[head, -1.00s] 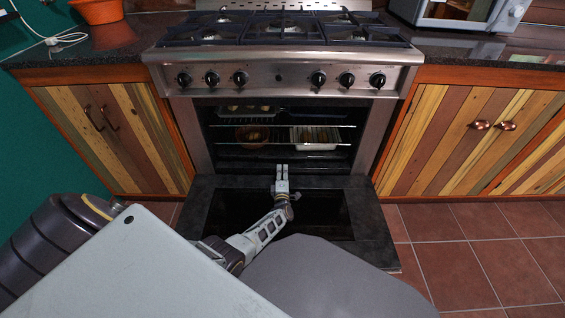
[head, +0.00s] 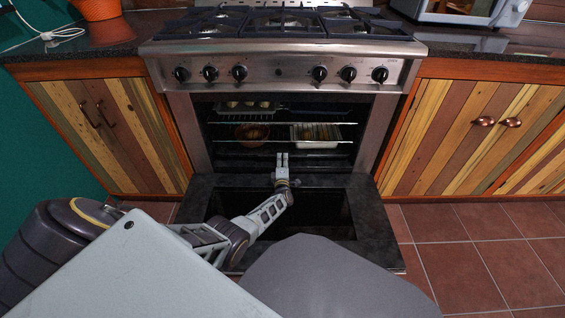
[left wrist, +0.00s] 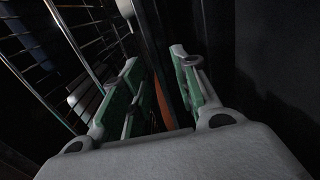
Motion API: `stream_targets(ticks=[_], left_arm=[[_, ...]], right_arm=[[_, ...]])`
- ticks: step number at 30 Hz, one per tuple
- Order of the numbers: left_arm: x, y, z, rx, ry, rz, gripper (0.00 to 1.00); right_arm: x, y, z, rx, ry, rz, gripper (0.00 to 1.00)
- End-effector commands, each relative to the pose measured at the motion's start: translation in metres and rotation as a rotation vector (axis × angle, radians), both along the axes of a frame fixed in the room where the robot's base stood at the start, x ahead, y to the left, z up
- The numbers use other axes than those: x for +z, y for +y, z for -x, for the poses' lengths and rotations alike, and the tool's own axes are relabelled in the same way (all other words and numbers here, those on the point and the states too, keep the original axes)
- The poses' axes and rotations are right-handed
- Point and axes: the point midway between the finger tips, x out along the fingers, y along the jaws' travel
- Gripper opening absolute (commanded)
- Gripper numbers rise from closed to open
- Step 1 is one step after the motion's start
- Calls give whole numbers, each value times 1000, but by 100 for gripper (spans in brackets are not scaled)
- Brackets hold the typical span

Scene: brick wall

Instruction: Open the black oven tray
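The oven (head: 282,75) stands ahead with its black door (head: 370,215) folded down flat. A dark tray-like shape (head: 318,109) shows dimly at the upper right inside; its edges are hard to make out. My left gripper (head: 283,158) is above the folded door, at the oven mouth and below the wire racks (head: 270,124). Its two fingers point into the oven. In the left wrist view its green-padded fingers (left wrist: 163,90) stand apart, with no held object visible between them. The racks show at the left there. My right gripper is not in view.
A white dish (head: 318,144) and a brown bowl (head: 252,134) are on a rack inside, with a muffin tin (head: 246,106) above. Wooden cabinets (head: 125,130) flank the oven. The tiled floor (head: 480,245) at right is clear.

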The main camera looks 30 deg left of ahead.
Motion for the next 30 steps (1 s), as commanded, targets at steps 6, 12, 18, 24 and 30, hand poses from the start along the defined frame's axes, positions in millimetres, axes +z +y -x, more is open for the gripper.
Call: stream_targets(ticks=[6, 12, 18, 24, 30], left_arm=[[0, 4, -7, 0, 0, 0, 30], [0, 5, -8, 1, 0, 0, 30], [0, 5, -8, 1, 0, 0, 28], [0, 5, -8, 0, 0, 0, 2], [0, 5, -8, 0, 0, 0, 0]], right_arm=[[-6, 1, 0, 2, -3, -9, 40], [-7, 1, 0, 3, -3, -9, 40], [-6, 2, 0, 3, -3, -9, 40], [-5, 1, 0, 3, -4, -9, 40], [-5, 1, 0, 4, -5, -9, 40]])
